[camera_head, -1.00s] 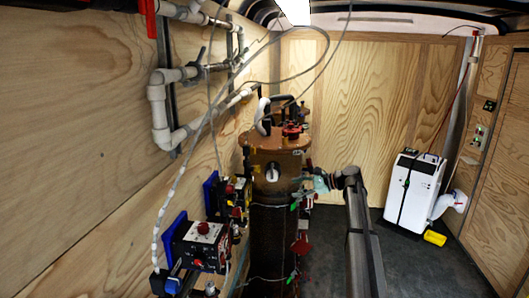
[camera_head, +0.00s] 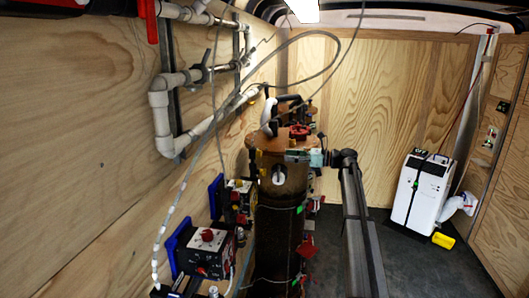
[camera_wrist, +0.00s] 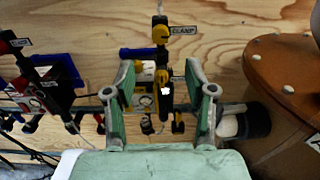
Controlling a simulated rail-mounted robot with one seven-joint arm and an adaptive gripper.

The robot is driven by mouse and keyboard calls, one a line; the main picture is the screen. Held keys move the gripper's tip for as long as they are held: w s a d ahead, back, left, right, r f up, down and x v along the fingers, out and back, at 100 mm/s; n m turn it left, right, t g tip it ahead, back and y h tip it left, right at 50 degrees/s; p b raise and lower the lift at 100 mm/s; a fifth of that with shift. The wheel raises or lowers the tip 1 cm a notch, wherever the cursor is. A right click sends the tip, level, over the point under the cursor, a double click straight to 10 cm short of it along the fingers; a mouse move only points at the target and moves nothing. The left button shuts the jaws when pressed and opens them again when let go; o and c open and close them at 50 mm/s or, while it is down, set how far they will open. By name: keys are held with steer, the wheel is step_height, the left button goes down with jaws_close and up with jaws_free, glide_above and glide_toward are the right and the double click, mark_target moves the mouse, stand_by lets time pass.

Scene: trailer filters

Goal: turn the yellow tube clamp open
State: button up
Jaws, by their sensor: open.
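In the wrist view, a yellow-and-black clamp (camera_wrist: 160,34) with a "CLAMP" label beside it is on a vertical tube by the plywood wall, above and beyond my fingertips. A second yellow-topped black fitting (camera_wrist: 163,80) appears lower, between my fingers in the picture. My gripper (camera_wrist: 163,102) is open, with green pads apart and nothing held. Both yellow parts look farther off, not touched by the fingers.
Red-knobbed boxes (camera_head: 205,250) are along the left wall. A white machine (camera_head: 420,190) stands far right.

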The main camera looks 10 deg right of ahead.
mark_target(259, 154)
steer(key=p+x, duration=0.3)
steer(key=x, duration=0.7)
steer(key=shift+w+a, duration=0.1)
steer(key=shift+a, duration=0.25)
jaws_close()
